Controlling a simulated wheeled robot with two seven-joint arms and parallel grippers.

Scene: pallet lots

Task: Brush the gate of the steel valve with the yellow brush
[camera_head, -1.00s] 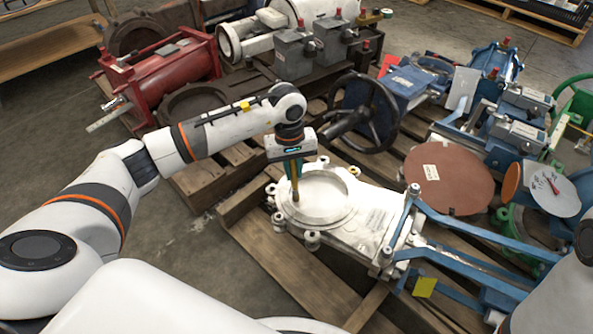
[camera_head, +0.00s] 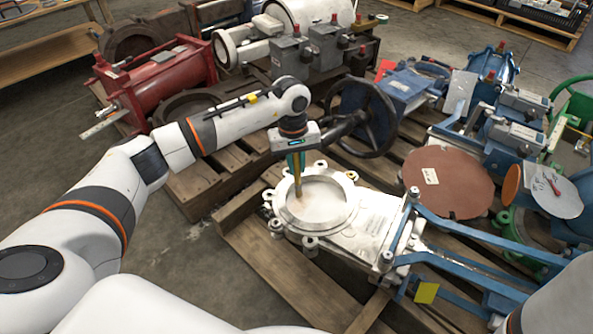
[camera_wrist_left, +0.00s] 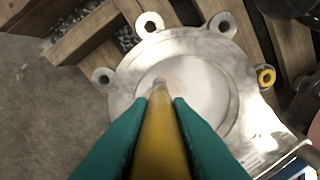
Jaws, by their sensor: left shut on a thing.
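The steel valve (camera_head: 366,219) lies flat on a wooden pallet, its round gate (camera_head: 320,205) facing up inside a raised ring. The ring and gate also show in the left wrist view (camera_wrist_left: 212,92). My left gripper (camera_head: 296,168) points down over the gate's left part, with teal fingers shut on the yellow brush (camera_wrist_left: 160,135). The brush (camera_head: 298,186) points down, and its tip is at or just above the gate; I cannot tell if it touches. A faint brownish patch shows near the tip. My right gripper is not in view.
A black handwheel (camera_head: 392,112) stands behind the valve. A brown disc (camera_head: 448,182) lies to its right, and blue frame bars (camera_head: 475,241) run off its right end. A red cylinder (camera_head: 160,80) lies at the back left. Bare floor is left of the pallet.

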